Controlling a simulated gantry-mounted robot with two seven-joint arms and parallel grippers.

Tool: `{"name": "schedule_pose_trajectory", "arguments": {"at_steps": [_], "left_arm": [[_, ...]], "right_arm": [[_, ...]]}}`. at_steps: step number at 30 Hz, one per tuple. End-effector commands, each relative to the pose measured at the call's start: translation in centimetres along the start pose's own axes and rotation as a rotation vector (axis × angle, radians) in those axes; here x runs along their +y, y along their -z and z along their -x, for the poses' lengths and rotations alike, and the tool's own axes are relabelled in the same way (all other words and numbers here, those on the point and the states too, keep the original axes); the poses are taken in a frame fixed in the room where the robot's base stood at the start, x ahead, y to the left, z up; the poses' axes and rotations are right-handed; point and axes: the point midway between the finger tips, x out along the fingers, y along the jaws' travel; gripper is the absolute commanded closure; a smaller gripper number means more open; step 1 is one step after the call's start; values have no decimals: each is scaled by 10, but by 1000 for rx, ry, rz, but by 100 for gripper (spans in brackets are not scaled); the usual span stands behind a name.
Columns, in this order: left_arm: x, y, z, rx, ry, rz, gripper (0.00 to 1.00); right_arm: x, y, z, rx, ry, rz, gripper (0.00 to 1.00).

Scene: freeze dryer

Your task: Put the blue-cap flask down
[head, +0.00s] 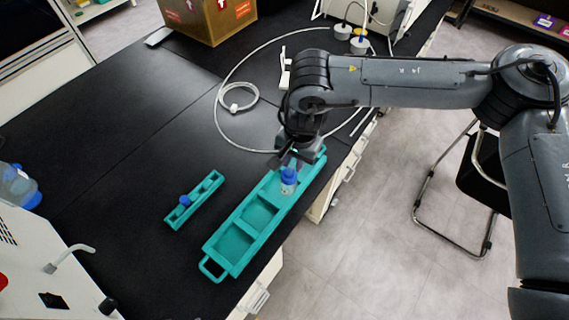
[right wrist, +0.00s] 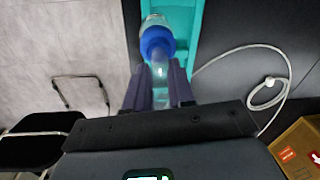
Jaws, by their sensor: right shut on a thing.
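The blue-cap flask (head: 288,179) is a clear flask with a blue cap. In the head view it stands upright over the far part of the long teal tray (head: 240,274). My right gripper (head: 291,159) is at the flask from the far side. In the right wrist view the flask (right wrist: 157,42) shows at the tips of my right gripper (right wrist: 159,86), whose fingers are shut on it. The teal tray (right wrist: 190,15) lies below it. I cannot tell whether the flask's base touches the tray. My left gripper is not in view.
A small teal rack (head: 207,190) with a blue-capped item (head: 185,200) lies left of the tray. A white cable (head: 222,112) loops on the black bench behind. A cardboard box (head: 208,20) stands at the back. The bench's left middle is clear.

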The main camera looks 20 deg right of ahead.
Motion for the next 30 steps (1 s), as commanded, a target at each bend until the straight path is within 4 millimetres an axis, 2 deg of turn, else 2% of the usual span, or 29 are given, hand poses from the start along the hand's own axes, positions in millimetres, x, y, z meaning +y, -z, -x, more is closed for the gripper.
{"name": "schedule_pose_trajectory", "arguments": {"at_steps": [3, 10, 16, 24, 30], "left_arm": [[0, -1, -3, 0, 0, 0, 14], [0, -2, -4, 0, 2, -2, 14], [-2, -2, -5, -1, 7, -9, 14], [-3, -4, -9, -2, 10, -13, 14], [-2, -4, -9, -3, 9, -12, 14]], "right_arm": [[-18, 12, -16, 2, 0, -2, 100], [-34, 23, -30, 0, 0, 0, 100], [-35, 25, -37, 0, -1, 1, 100], [-32, 24, -68, 0, -1, 0, 100], [-32, 24, -72, 0, 0, 0, 100]]}}
